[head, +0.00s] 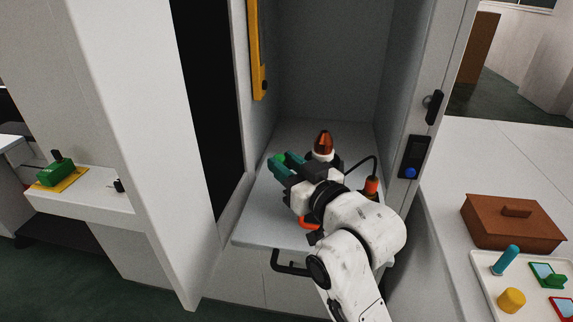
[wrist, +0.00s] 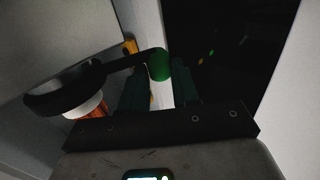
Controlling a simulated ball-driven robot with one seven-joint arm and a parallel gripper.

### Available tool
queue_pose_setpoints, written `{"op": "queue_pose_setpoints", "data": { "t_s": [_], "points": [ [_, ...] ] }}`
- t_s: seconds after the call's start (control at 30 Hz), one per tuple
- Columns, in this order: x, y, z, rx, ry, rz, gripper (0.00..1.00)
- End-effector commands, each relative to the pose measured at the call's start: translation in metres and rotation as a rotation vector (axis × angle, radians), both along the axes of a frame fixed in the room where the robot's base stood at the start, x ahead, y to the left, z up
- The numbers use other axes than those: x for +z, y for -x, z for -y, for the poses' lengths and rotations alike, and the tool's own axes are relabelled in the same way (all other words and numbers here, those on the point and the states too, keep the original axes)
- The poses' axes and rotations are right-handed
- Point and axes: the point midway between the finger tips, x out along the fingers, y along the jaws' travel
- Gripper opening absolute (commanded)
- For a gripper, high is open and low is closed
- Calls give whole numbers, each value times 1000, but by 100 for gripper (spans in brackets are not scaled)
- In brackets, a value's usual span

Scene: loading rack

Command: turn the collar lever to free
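The collar lever is a dark arm with a round green knob (wrist: 159,66) at its end, reaching out from a black ring collar (wrist: 45,102) in the wrist view. The collar sits around a white and orange piece (wrist: 88,105), whose orange top (head: 323,142) stands upright on the grey shelf in the head view. My gripper (head: 285,163) is left of it, its two teal fingers on either side of the green knob. In the wrist view the fingers (wrist: 161,78) stand about one knob's width apart and appear to pinch it. The knob's contact faces are partly hidden.
The grey shelf (head: 262,222) lies in a bay with walls on both sides. A black cable with an orange plug (head: 371,186) is close on the right. A yellow bar (head: 258,50) hangs on the left wall. A brown box (head: 512,222) stands on the right counter.

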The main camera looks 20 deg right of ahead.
Motion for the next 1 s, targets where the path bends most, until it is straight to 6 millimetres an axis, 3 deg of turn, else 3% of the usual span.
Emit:
{"op": "queue_pose_setpoints", "data": {
  "t_s": [0.3,1.0],
  "points": [
    [0,0,0,0,0,0,0],
    [-2,2,2,64,1,2,0]
  ]
}}
